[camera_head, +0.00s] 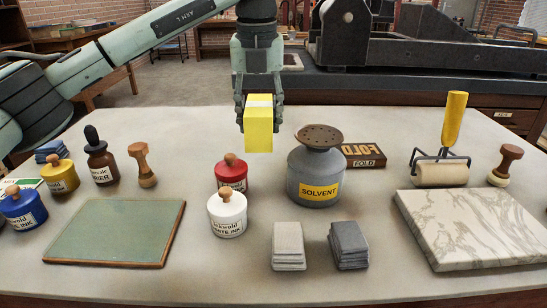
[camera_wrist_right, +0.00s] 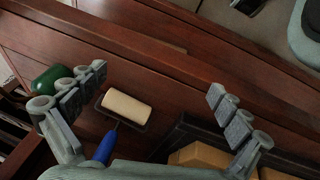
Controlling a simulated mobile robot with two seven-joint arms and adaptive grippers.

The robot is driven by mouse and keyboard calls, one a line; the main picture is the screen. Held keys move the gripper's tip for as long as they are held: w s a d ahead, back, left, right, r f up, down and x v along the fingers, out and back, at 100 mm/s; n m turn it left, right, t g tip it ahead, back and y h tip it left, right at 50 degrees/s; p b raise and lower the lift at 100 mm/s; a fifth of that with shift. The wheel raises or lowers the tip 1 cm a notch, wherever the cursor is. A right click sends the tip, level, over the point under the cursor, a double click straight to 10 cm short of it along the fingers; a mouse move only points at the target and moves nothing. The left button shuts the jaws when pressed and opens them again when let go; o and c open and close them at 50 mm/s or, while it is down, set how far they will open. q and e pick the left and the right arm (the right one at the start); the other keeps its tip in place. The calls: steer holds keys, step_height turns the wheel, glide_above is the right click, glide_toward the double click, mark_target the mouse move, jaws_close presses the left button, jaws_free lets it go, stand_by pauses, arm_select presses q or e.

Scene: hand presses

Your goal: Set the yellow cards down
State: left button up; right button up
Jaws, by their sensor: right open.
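A stack of yellow cards (camera_head: 259,128) hangs upright above the table in the head view. My left gripper (camera_head: 259,101) comes down from above and is shut on it, with one finger on each side. The cards are clear of the tabletop, behind the red ink jar and left of the solvent can. My right gripper (camera_wrist_right: 155,105) shows in the right wrist view, its fingers spread wide with nothing between them. It is not in the head view.
The table (camera_head: 330,288) holds grey card stacks (camera_head: 289,246) and (camera_head: 348,245), a red jar (camera_head: 231,174), a white jar (camera_head: 227,215), a solvent can (camera_head: 316,172), a green plate (camera_head: 115,230) and a marble slab (camera_head: 475,225). A blue-handled roller (camera_wrist_right: 126,106) lies below the right gripper.

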mark_target(270, 138)
arm_select(q)
steer(key=s+f, duration=0.1)
steer(key=s+d, duration=0.1)
steer(key=s+d+f, duration=0.1)
steer(key=shift+s+f, duration=0.3)
steer(key=shift+s, duration=0.05)
steer(key=shift+f, duration=1.95)
steer(key=shift+f, duration=0.1)
steer(key=o, duration=1.1)
steer(key=shift+o, duration=0.2)
